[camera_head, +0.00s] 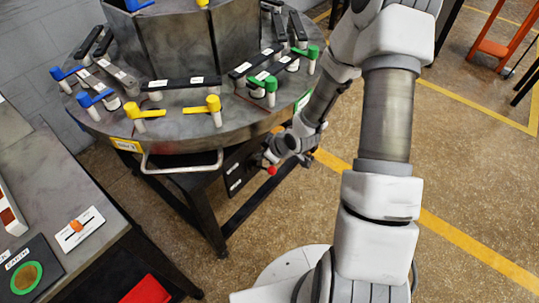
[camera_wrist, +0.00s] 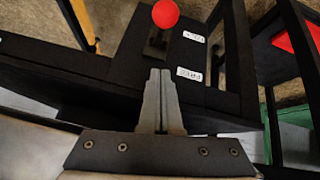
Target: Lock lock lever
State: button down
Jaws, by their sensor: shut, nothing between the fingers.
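The lock lever is a short dark handle with a red ball knob (camera_wrist: 165,13), on a black box (camera_wrist: 215,55) with two white labels. The knob also shows in the camera_head view (camera_head: 271,170), below the round table's rim and close by my gripper (camera_head: 268,158). In the camera_wrist view my gripper (camera_wrist: 160,73) is shut and empty. Its fingertips point at the lever's base, with the knob beyond them. I cannot tell whether the fingers touch the lever. In the camera_head view the arm's end partly hides the lever.
The round metal table (camera_head: 185,135) carries blue, yellow and green handles and has a curved metal bar (camera_head: 182,163) at its front. A dark workbench (camera_head: 75,165) stands at the left. A red bin (camera_head: 147,290) is low beside it. Open floor lies at the right.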

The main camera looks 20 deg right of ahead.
aim_at(269, 169)
jog(key=shift+s+d+f+b, duration=0.15)
jog(key=shift+s+d+f, duration=0.15)
jog(key=shift+f, duration=0.25)
jog(key=shift+s+d+f+b, duration=0.15)
jog(key=shift+d+f, duration=0.2)
jog(key=shift+f, duration=0.2)
jog(key=shift+s+d+f+b, duration=0.1)
jog(key=shift+s+d+f, duration=0.2)
jog(key=shift+f, duration=0.25)
